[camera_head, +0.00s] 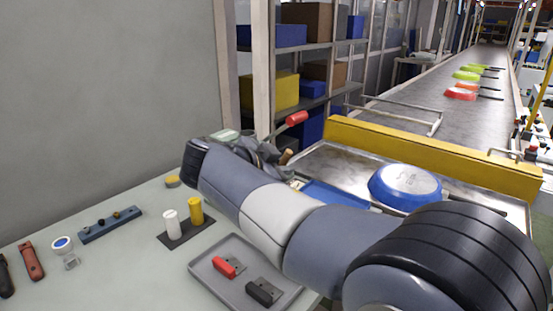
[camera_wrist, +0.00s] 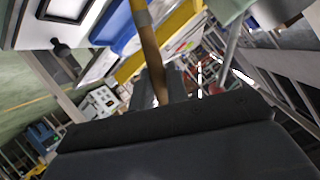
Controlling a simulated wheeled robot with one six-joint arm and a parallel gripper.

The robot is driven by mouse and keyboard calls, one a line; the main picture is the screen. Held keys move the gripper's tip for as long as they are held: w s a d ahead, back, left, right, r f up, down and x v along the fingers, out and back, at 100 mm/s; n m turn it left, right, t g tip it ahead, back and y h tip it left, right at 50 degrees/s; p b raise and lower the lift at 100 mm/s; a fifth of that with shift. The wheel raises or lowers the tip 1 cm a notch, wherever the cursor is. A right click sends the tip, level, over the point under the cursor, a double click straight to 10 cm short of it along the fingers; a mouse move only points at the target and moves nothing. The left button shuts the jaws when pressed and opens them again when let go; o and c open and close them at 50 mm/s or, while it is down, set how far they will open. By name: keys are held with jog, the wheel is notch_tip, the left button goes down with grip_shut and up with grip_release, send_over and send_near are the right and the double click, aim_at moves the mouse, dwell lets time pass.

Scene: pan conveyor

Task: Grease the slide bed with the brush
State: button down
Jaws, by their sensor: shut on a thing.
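My gripper (camera_head: 272,156) is partly hidden behind my own wrist in the head view, above the far end of the table. In the wrist view my gripper (camera_wrist: 160,88) is shut on a wooden handle with a grey band, which I take to be the brush (camera_wrist: 150,52). Its bristles are not visible. A short piece of the brush handle (camera_head: 286,157) shows beside the gripper in the head view. The metal bed (camera_head: 345,160), likely the slide bed, lies to the right, partly behind my arm. A blue pan (camera_head: 405,184) sits on it upside down.
A yellow barrier (camera_head: 430,155) separates the bed from the conveyor (camera_head: 440,90), where several coloured pans lie. A red-ended lever (camera_head: 297,118) stands near my gripper. The table holds a grey tray (camera_head: 215,277), white and yellow cylinders, and a blue rack (camera_head: 110,226). Shelves stand behind.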

jog(key=shift+f+b, duration=1.55)
jog(key=shift+f, duration=2.45)
jog(key=shift+f+b, duration=0.1)
jog(key=shift+b, duration=0.35)
jog(key=shift+f+b, duration=0.75)
jog(key=shift+b, duration=0.7)
jog(key=shift+w+d+b, duration=0.7)
jog(key=shift+w+d, duration=0.35)
jog(key=shift+w, duration=0.3)
jog(key=shift+w+d+b, duration=0.65)
jog(key=shift+w+d, duration=0.4)
jog(key=shift+w, duration=0.3)
jog(key=shift+s+a+f+b, duration=0.1)
jog(key=shift+s+a+b, duration=0.35)
jog(key=shift+s+b, duration=0.1)
jog(key=shift+s+a+b, duration=0.55)
jog(key=shift+s+a, duration=0.05)
jog(key=shift+s, duration=0.2)
jog(key=shift+s+a+b, duration=0.55)
jog(key=shift+s+a, duration=0.05)
jog(key=shift+s, duration=0.15)
